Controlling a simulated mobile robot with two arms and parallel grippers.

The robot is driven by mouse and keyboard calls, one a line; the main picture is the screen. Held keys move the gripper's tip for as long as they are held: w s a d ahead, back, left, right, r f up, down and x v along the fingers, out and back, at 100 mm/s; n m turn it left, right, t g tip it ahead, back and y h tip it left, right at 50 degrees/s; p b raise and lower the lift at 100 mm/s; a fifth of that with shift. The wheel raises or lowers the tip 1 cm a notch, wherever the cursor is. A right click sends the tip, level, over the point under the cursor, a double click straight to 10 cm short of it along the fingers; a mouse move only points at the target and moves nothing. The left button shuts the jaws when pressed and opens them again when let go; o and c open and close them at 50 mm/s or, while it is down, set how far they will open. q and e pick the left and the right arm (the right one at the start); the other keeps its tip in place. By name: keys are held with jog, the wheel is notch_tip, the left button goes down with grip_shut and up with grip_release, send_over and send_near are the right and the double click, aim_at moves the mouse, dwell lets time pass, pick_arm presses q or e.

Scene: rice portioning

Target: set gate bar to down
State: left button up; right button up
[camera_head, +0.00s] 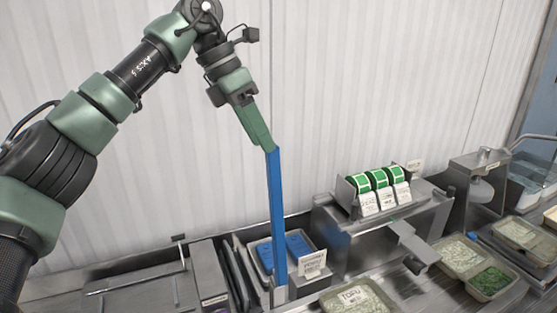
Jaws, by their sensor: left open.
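The gate bar (277,215) is a long blue bar standing nearly upright, with its lower end at a light-coloured base among the counter trays. My left gripper (270,147) points down at the bar's top end. Its green fingers overlap the top of the bar in the picture. The fingers are open, and I cannot tell whether they touch the bar. My right gripper is out of view.
A metal stand (336,217) carries green-and-white packs (378,181). Food trays (461,257) lie at right. A ribbed wall (340,90) stands behind.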

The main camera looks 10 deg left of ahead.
aim_at(279, 169)
pick_arm(q)
jog(key=shift+w+d+f+p, duration=0.15)
jog(key=shift+w+d+f, duration=0.1)
jog(key=shift+d+f, duration=0.2)
jog(key=shift+w+d+f+p, duration=0.15)
jog(key=shift+w+d+f, duration=0.15)
jog(key=shift+d, duration=0.25)
jog(key=x, duration=0.1)
jog(key=p+x, duration=0.1)
jog(key=x, duration=0.1)
jog(key=p+x, duration=0.1)
jog(key=x, duration=0.1)
jog(key=shift+s+a+f, duration=0.3)
jog(key=shift+s, duration=0.05)
jog(key=shift+w+d+f, duration=0.15)
jog(key=shift+d+f, duration=0.15)
jog(key=shift+f, duration=0.05)
jog(key=shift+r, duration=0.1)
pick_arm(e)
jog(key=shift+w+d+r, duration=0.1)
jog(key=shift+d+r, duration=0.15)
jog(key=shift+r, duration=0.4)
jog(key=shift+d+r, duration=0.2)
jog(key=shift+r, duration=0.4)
